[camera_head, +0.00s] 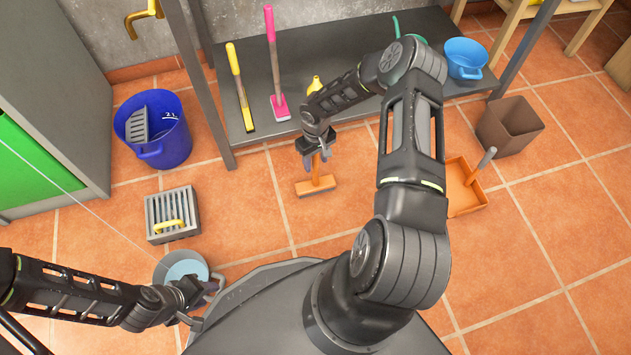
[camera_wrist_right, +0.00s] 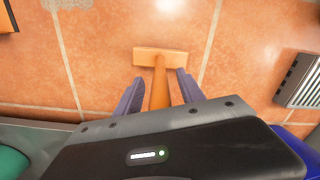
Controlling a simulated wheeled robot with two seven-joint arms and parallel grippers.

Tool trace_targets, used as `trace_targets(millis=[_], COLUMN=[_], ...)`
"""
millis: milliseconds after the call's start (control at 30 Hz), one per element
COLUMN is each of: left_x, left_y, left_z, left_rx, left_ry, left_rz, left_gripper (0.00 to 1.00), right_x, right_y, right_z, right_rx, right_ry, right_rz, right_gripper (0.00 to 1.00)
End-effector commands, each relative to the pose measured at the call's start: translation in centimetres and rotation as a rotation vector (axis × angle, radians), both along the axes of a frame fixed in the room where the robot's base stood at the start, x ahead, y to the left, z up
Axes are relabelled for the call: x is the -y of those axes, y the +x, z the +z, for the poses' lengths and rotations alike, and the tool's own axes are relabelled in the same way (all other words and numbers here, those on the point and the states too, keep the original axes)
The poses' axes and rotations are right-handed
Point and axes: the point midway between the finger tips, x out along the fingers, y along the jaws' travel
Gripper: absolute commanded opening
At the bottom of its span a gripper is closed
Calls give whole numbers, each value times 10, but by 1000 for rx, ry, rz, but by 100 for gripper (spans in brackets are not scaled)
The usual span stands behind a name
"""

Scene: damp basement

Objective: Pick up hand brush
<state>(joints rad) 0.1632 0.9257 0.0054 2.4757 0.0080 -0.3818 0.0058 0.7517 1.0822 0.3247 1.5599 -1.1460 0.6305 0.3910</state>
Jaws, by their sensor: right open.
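The orange hand brush (camera_head: 318,187) is on the tiled floor in front of the shelf, its head lying crosswise and its handle rising toward my right gripper. My right gripper (camera_head: 321,161) is open above the brush head, at the handle. In the right wrist view, the brush head (camera_wrist_right: 160,57) lies beyond the fingertips and the handle runs back between the two open fingers (camera_wrist_right: 158,86). The body of the gripper hides the handle's end. My left gripper (camera_head: 205,300) is at the lower left, beside a grey bucket, far from the brush; its opening is unclear.
A low dark shelf (camera_head: 330,60) behind carries yellow and pink-handled tools and a blue pot (camera_head: 465,58). A blue bucket (camera_head: 160,140), a grey grated box (camera_head: 172,214) and a grey bucket (camera_head: 165,272) stand left. An orange dustpan (camera_head: 462,190) and brown bin (camera_head: 510,127) are right.

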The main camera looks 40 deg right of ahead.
Motion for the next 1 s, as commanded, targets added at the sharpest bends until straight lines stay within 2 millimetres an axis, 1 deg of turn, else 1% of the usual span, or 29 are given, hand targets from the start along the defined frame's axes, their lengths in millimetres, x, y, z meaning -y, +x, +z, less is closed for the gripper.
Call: trace_targets(millis=[267,833,1000], left_x=[0,0,0], left_y=[0,0,0], left_z=[0,0,0], left_rx=[0,-1,-1], left_ry=[0,0,0], left_rz=[0,0,0], left_gripper=[36,36,36], right_x=[0,0,0], right_y=[0,0,0], right_z=[0,0,0], right_rx=[0,0,0], right_ry=[0,0,0], right_rz=[0,0,0], right_gripper=[46,0,0])
